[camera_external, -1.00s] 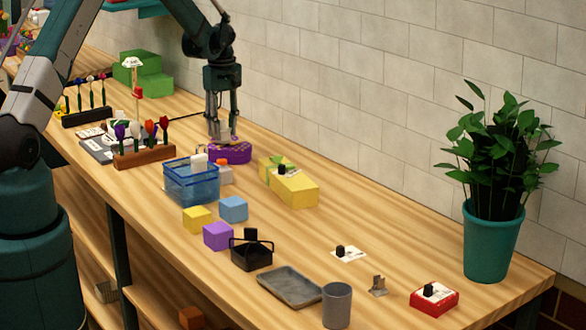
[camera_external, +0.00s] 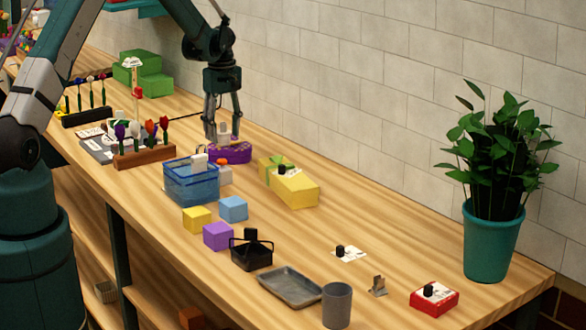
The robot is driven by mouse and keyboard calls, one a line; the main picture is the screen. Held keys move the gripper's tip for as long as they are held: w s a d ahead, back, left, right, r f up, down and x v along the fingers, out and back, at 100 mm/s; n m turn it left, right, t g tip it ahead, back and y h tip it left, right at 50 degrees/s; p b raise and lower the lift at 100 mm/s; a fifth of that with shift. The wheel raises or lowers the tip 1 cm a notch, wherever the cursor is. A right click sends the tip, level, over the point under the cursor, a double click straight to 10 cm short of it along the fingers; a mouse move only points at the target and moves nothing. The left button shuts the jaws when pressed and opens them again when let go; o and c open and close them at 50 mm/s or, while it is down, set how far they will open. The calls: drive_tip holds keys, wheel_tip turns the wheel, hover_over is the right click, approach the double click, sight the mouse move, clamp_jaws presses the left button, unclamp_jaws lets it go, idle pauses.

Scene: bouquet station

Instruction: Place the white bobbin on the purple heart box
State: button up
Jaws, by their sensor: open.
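The purple heart box (camera_external: 238,154) sits on the table toward the wall, behind the blue basket. A small whitish bobbin (camera_external: 223,129) stands upright on top of the purple box. My gripper (camera_external: 222,133) is just above the box, its fingers spread to either side of the bobbin, with a gap showing between finger and bobbin. The exact contact between the bobbin and the lid is small and hard to make out.
A blue basket (camera_external: 190,184) stands in front of the box. A wooden rack with flowers (camera_external: 145,157) is to the left, a yellow box (camera_external: 292,190) to the right. Green blocks (camera_external: 144,72) are behind. The table's right middle is fairly clear.

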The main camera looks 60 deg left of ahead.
drive_tip(key=shift+r, duration=0.15)
wheel_tip(320, 180, up, 12)
drive_tip(key=shift+r+b, duration=0.1)
drive_tip(key=shift+b, duration=0.3)
idle(0.3)
idle(0.5)
drive_tip(key=shift+d, duration=0.1)
